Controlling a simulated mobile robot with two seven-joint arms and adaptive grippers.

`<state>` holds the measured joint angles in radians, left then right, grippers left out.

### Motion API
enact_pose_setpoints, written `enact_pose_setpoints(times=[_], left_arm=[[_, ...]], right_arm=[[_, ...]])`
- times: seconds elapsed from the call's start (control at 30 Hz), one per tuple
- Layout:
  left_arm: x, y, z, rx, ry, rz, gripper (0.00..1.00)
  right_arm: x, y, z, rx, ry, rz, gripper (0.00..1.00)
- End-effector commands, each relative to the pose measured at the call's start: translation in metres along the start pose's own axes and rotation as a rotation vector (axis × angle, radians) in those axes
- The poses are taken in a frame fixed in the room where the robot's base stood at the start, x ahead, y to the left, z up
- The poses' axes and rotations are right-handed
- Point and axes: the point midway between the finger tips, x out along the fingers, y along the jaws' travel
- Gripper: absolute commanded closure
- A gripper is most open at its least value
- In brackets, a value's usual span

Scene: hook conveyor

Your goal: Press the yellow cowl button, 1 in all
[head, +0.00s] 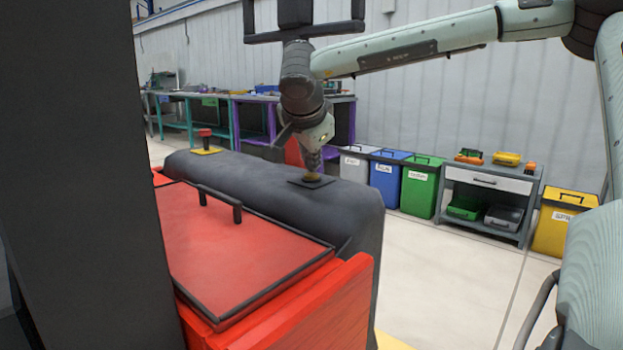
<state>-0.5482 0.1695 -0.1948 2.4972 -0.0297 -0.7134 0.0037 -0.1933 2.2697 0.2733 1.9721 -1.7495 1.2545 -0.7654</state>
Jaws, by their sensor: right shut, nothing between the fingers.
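The yellow cowl button (312,177) sits on a dark square plate on top of the dark rounded cowl (350,205). Only a small yellowish part of it shows under my right gripper. My right gripper (313,165) is shut and empty, pointing down from above. Its fingertips are right at the top of the button; I cannot tell whether they touch or whether the button is pushed in. My left gripper is not in view.
A red button (205,134) on a yellow plate stands farther left on the cowl. A red lid (250,250) with a dark handle lies in front. Bins (420,188) and a grey cart (485,205) stand behind. The floor at right is clear.

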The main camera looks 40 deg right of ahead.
Motion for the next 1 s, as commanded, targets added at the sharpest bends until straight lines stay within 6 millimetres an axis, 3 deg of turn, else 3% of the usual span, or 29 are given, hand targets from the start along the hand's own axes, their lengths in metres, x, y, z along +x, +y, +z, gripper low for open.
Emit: enact_pose_setpoints(times=[1.0], left_arm=[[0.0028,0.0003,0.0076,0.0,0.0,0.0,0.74]], right_arm=[[0.005,0.0036,0.0035,0.0,0.0,0.0,1.0]])
